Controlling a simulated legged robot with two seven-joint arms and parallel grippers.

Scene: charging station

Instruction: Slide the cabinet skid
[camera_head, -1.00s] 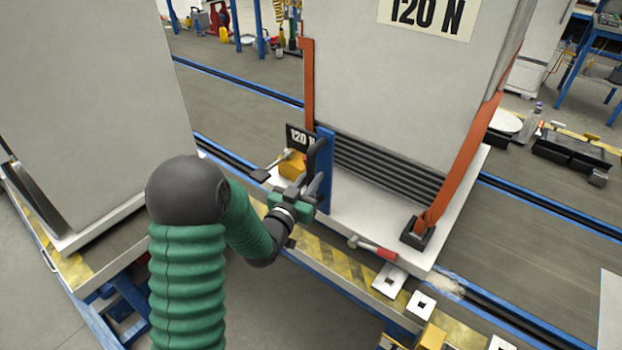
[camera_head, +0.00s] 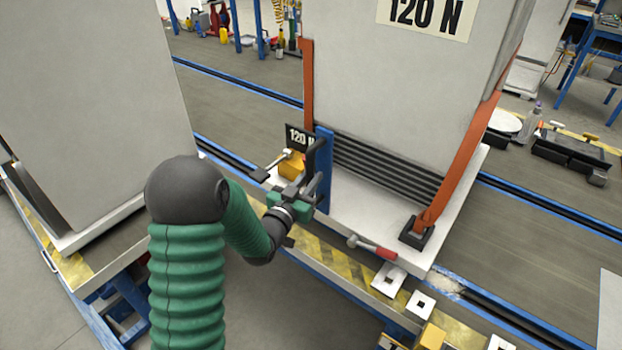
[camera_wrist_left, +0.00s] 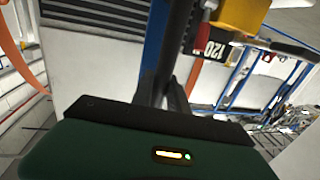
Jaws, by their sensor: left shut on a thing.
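The grey cabinet (camera_head: 395,95) stands upright on a white skid (camera_head: 357,220), held by orange straps. A blue upright post (camera_head: 325,172) with a dark handle (camera_head: 313,160) rises at the skid's near left corner. My left gripper (camera_head: 309,192) is shut on the handle beside the blue post. In the left wrist view the blue post (camera_wrist_left: 157,55) rises just beyond my gripper (camera_wrist_left: 172,98), whose fingers are partly hidden by its own body. My right gripper is in neither view.
A red-handled tool (camera_head: 372,247) lies on the skid's front edge. Square white plates (camera_head: 389,279) lie on the striped bench edge (camera_head: 320,255). Another cabinet (camera_head: 90,110) stands left.

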